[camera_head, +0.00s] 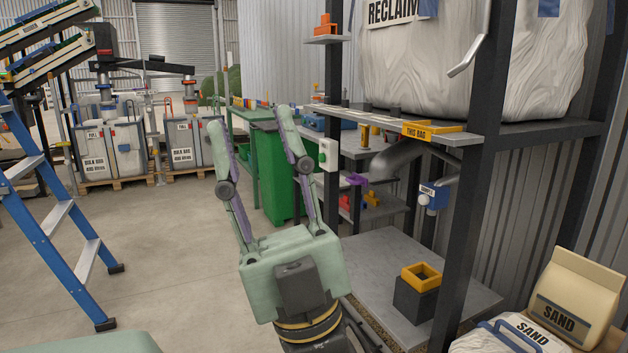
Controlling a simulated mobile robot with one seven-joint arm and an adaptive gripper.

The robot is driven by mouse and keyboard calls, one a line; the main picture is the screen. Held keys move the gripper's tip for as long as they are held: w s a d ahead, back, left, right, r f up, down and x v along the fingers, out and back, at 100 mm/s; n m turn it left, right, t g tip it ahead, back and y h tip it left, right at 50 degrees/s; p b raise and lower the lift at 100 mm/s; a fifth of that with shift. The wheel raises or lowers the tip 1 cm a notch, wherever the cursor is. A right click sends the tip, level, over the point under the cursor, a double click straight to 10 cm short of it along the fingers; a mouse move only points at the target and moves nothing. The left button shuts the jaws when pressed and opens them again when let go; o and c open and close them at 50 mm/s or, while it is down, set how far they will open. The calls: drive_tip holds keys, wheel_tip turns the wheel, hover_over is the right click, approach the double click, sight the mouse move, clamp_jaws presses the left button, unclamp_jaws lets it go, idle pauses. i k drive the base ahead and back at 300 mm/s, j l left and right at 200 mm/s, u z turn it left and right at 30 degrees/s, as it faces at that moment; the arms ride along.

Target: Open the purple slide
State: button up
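A small purple piece (356,179), which seems to be the slide, shows below the grey pipe (400,158) under the big white bag marked RECLAIM (465,60). It is small in view, and I cannot tell how far in or out it sits. My gripper (252,122) is pale green with purple inner links. Its two fingers are spread wide and point away from me. It is open and empty, to the left of the purple piece and apart from it in the picture.
Dark posts (465,190) and a shelf edge with a yellow THIS BAG tray (433,130) stand at right. A dark box with a yellow rim (418,285) sits on the low grey platform (385,260). SAND bags (570,300) are at lower right, a blue ladder (50,220) at left. Floor at left-centre is clear.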

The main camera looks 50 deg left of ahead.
sight(362, 179)
drive_tip(key=u, duration=1.35)
drive_tip(key=i+z, duration=0.2)
drive_tip(key=i, duration=0.3)
drive_tip(key=i+j+z, duration=0.1)
drive_tip(key=i+z, duration=0.15)
drive_tip(key=i, duration=0.2)
